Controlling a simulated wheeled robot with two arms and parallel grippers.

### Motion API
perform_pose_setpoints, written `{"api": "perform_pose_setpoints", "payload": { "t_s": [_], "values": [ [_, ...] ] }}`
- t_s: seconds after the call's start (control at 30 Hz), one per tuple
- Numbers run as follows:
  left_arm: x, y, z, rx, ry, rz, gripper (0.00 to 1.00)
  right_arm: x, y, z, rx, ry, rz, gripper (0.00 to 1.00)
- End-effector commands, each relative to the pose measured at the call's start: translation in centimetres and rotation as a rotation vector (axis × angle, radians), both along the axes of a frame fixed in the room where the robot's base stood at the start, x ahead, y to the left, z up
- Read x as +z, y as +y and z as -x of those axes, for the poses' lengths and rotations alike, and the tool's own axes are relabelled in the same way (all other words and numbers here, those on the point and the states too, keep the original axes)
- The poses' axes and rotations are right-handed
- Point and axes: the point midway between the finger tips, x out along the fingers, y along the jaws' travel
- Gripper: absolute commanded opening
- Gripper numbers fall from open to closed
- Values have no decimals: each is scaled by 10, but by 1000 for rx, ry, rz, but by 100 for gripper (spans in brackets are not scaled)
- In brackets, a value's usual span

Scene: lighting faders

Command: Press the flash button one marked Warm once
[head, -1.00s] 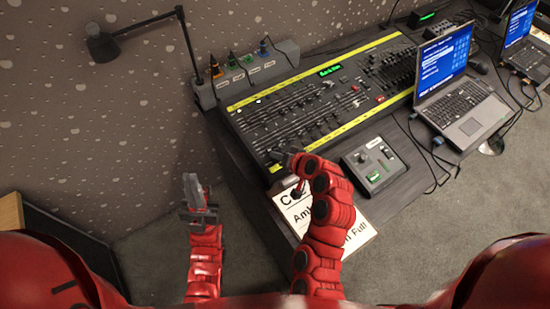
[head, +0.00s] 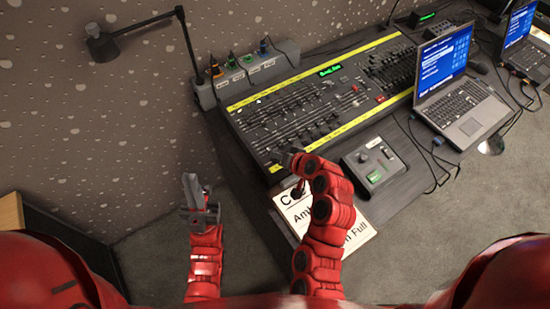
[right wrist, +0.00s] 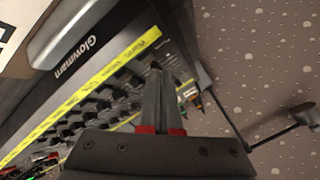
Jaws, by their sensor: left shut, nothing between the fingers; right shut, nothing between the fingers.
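The lighting console (head: 236,121) has rows of faders and yellow label strips. My right gripper (head: 282,158) is shut and empty at the console's near-left corner, over the end of the front strip. In the right wrist view its closed fingers (right wrist: 157,72) point at that end. The front yellow strip (right wrist: 108,72) shows there, and its end label (right wrist: 144,42) seems to read Warm. The button by that label is hard to make out behind the fingertips; I cannot tell whether they touch it. My left gripper (head: 193,188) is shut and empty, off the console to the left.
A small control box (head: 375,164) and an open laptop (head: 452,95) stand right of my right arm. A printed sheet (head: 360,236) lies partly under that arm. A lamp (head: 103,43) and a socket strip (head: 262,70) are at the back left.

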Motion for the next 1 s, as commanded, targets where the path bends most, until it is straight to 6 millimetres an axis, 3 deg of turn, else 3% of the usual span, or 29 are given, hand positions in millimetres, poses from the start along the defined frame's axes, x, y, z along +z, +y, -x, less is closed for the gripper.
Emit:
{"api": "perform_pose_setpoints", "payload": {
  "t_s": [1.0],
  "values": [
    [-11, 0, 0, 0, 0, 0, 0, -12, 1, -1, 0, 0, 0, 0]
  ]
}}
